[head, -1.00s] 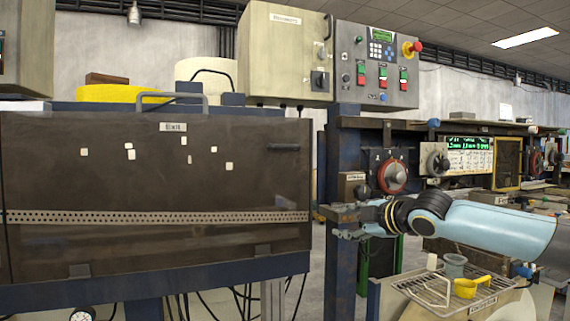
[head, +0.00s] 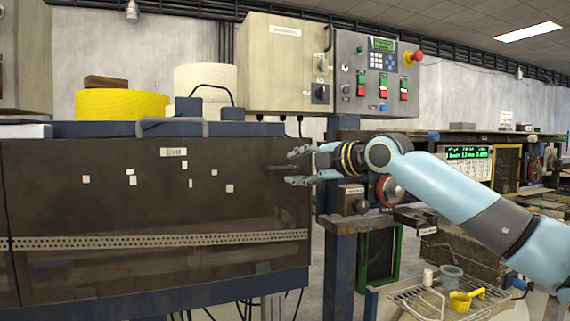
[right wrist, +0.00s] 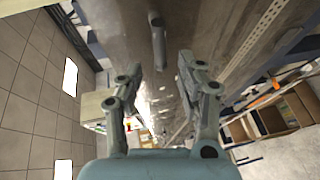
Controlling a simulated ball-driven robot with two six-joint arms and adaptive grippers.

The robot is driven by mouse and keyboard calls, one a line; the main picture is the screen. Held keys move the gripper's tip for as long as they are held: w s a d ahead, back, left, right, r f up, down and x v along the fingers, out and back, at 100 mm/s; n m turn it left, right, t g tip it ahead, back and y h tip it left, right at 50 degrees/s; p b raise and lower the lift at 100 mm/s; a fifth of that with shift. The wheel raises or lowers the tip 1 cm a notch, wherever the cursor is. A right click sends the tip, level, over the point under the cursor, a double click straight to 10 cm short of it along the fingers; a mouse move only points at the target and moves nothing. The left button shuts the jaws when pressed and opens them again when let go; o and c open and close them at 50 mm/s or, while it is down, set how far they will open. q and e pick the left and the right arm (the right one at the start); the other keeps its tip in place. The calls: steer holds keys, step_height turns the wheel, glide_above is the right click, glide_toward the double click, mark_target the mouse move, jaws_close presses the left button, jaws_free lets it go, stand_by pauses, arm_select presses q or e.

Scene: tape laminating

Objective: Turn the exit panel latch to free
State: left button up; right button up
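The exit panel (head: 120,205) is a large dark brown see-through panel at the left of the head view, with a small label (head: 174,152) near its top edge. Its latch (head: 276,168) is a dark horizontal bar near the panel's upper right corner. My right gripper (head: 298,167) is open, its fingers pointing left, one above and one below the level of the latch. In the right wrist view the latch (right wrist: 158,42) stands out ahead, between the lines of the two open fingers (right wrist: 160,75), and looks apart from them. My left gripper is not in view.
A control box (head: 376,75) with a red stop button and a beige cabinet (head: 285,66) stand above the panel. A red round dial (head: 392,190) is behind my right arm. A wire rack (head: 425,300) with a yellow scoop (head: 461,300) is below it.

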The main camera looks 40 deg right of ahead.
mark_target(282, 169)
steer(key=shift+p+x, duration=0.55)
steer(key=shift+x, duration=1.65)
steer(key=shift+c, duration=0.2)
jaws_close()
